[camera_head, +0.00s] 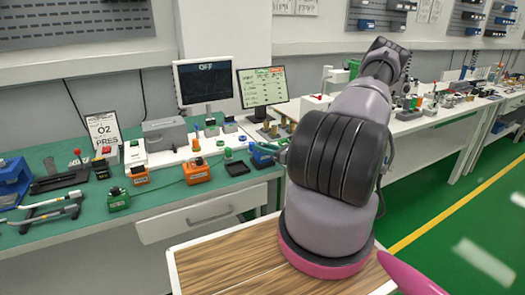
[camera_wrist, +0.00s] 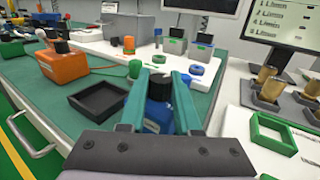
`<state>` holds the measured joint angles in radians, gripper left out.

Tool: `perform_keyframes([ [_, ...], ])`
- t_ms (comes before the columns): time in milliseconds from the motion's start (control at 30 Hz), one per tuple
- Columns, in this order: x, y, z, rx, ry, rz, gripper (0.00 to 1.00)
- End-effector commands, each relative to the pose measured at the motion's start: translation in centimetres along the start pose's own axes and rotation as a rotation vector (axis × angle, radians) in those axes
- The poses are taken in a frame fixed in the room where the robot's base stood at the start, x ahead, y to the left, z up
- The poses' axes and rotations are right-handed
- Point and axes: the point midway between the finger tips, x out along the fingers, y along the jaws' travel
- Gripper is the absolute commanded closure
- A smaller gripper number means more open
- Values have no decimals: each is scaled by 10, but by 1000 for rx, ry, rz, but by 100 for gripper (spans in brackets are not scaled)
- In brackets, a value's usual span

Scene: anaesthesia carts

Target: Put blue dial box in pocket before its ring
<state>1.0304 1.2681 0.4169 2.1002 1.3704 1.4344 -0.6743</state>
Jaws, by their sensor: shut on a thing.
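My gripper (camera_wrist: 161,82) has its two green fingers shut around the blue dial box (camera_wrist: 158,116), whose black dial points up between them. The lower part of the box is hidden by my gripper. In the head view the box (camera_head: 262,158) shows only partly at the right end of the green bench, beside my arm. A black square pocket (camera_wrist: 72,101) lies empty on the green bench top, left of the held box; it also shows in the head view (camera_head: 237,169). Small blue and green rings (camera_wrist: 196,69) sit on the white stand beyond the box.
Orange boxes (camera_head: 197,174) with black dials and a green box (camera_head: 117,201) stand left of the pocket. A green square frame (camera_wrist: 288,147) lies right of my gripper, near several brass-coloured pieces (camera_wrist: 270,85). Monitors (camera_head: 205,80) stand behind.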

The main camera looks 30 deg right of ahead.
Motion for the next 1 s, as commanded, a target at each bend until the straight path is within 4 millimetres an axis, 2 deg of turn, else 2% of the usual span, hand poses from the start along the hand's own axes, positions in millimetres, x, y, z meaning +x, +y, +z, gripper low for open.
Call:
perform_keyframes([
  [100,0,0,-10,1,-2,-1,100],
  [500,1,0,-14,0,-2,1,100],
  [533,0,0,-14,-1,0,1,57],
  [567,0,0,-14,0,0,0,45],
  [600,0,0,-14,0,0,0,38],
  [1000,-4,0,-11,0,0,-1,38],
])
